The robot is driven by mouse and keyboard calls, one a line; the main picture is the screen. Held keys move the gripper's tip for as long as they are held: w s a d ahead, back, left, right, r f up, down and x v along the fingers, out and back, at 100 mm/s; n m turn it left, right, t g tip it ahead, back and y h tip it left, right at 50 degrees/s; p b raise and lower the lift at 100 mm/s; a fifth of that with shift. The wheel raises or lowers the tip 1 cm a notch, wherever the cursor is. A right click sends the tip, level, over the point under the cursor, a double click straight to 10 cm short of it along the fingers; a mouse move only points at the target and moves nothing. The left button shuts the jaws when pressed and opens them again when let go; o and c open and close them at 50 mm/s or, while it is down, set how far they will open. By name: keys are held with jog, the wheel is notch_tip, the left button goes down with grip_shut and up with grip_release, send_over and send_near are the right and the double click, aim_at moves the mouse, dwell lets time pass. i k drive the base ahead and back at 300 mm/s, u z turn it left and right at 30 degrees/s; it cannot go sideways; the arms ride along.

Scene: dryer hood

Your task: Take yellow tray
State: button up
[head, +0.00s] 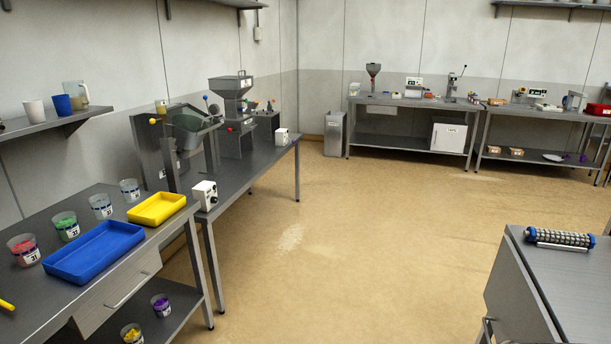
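The yellow tray (157,209) is a shallow rectangular tray that looks empty. It lies flat near the far right end of the left metal table (60,301), close to the table's front edge. A larger blue tray (95,252) lies nearer on the same table, apart from the yellow one. My gripper is not in this view.
Several labelled cups (66,226) stand behind the trays. A drawer (118,297) and lower shelf with cups are below. A machine table (244,168) adjoins beyond. A bench with a roller (560,238) stands at right. The floor (350,240) between is clear.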

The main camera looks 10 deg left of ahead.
aim_at(157, 209)
jog(key=u, duration=0.3)
jog(key=i, duration=1.5)
jog(key=u, duration=0.7)
jog(key=i, duration=0.7)
jog(key=u, duration=0.85)
jog(key=i, duration=0.55)
jog(key=u, duration=0.9)
jog(key=i, duration=1.1)
jog(key=u, duration=0.45)
